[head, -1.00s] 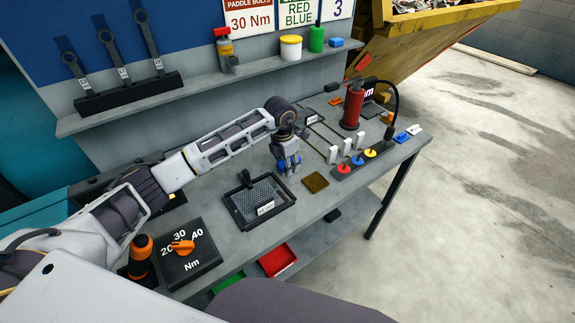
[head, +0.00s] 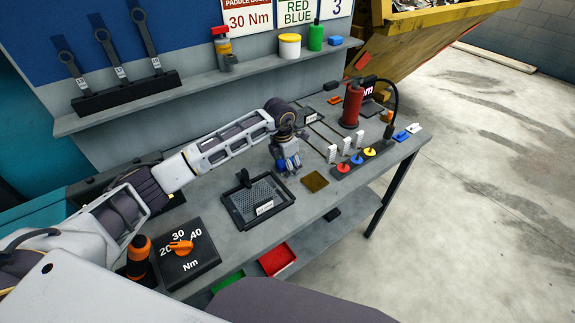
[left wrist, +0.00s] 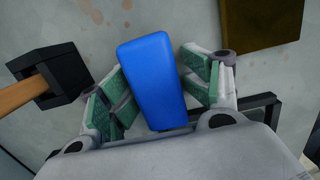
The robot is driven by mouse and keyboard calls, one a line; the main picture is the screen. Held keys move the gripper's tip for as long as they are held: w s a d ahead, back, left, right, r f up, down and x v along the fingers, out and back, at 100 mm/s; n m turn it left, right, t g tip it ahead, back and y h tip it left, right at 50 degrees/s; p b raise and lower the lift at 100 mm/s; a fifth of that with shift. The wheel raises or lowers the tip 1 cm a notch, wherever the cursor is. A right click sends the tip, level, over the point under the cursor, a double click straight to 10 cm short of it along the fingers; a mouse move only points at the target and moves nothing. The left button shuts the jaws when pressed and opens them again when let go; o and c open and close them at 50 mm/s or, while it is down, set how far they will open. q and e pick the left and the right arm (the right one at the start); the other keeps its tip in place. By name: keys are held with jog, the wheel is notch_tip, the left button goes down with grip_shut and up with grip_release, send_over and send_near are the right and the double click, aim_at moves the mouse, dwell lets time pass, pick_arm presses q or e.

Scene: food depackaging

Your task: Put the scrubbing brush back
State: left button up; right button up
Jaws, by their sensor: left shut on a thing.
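A blue rounded block (left wrist: 152,82), which I take to be the scrubbing brush, lies between the green-padded fingers of my left gripper (left wrist: 157,92) in the left wrist view. No bristles show. In the head view my left gripper (head: 288,165) is low over the middle of the bench with blue showing at its fingers. It is shut on the block, between the black mesh tray (head: 285,203) and a brown pad (head: 315,182). I cannot tell whether the block touches the bench. My right gripper is not in view.
A black-headed tool with a wooden handle (left wrist: 25,95) lies left of the gripper in the left wrist view. A red extinguisher-like bottle (head: 351,106) and a strip with coloured knobs (head: 357,159) stand right. A torque dial box (head: 188,255) is at front left.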

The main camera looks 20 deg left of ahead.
aim_at(283, 162)
pick_arm(q)
jog(key=shift+s+a+r+p, duration=0.1)
jog(key=shift+s+r+p, duration=0.05)
jog(key=shift+r+p, duration=0.3)
jog(key=r, duration=0.3)
jog(key=r+b, duration=0.1)
jog(key=r, duration=0.3)
jog(key=r+b, duration=0.1)
jog(key=r, duration=0.2)
jog(key=shift+s+a+r, duration=0.15)
jog(key=shift+s+a, duration=0.15)
jog(key=shift+a, duration=0.05)
jog(key=shift+s+r+b, duration=0.1)
jog(key=shift+r+b, duration=0.2)
jog(key=shift+r, duration=0.6)
